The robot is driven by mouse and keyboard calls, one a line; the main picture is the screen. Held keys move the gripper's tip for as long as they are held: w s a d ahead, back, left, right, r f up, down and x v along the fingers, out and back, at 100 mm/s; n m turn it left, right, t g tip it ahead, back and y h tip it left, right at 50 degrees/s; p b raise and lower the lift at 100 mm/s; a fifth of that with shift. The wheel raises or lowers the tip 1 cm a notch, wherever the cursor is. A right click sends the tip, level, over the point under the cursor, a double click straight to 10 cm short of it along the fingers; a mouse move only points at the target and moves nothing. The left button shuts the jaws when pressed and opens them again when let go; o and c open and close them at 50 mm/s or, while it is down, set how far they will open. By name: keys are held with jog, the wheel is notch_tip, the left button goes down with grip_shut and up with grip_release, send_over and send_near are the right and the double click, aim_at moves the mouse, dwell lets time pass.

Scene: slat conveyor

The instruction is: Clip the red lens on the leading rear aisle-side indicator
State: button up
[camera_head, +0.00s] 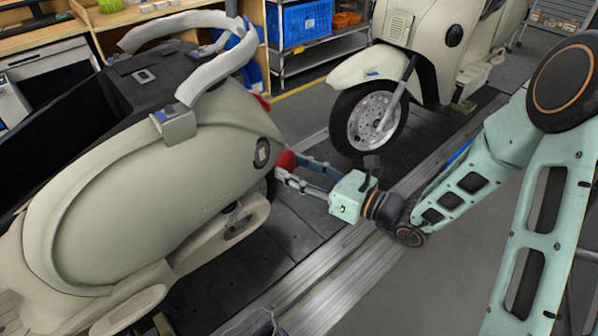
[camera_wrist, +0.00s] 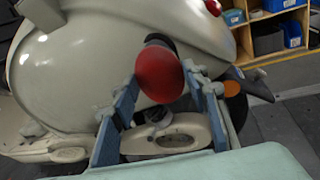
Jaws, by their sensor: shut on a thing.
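A cream scooter (camera_head: 160,150) stands on the conveyor at left in the head view. My gripper (camera_head: 296,167) reaches its rear aisle side from the right. Its blue-grey fingers are shut on a round red lens (camera_head: 286,160). In the wrist view the red lens (camera_wrist: 160,76) sits between the fingertips, in front of the cream rear panel. A dark part (camera_wrist: 159,39) of the indicator mount shows just above and behind the lens. The lens hides most of the mount, so I cannot tell whether they touch.
A second cream scooter (camera_head: 405,75) stands behind, its front wheel (camera_head: 372,118) near my gripper. Another red lamp (camera_head: 262,102) shows on the first scooter's rear. Shelves with a blue crate (camera_head: 305,22) stand at the back. The grey aisle floor (camera_head: 420,285) at lower right is clear.

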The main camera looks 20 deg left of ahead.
jog(key=x, duration=0.6)
jog(key=shift+b, duration=0.45)
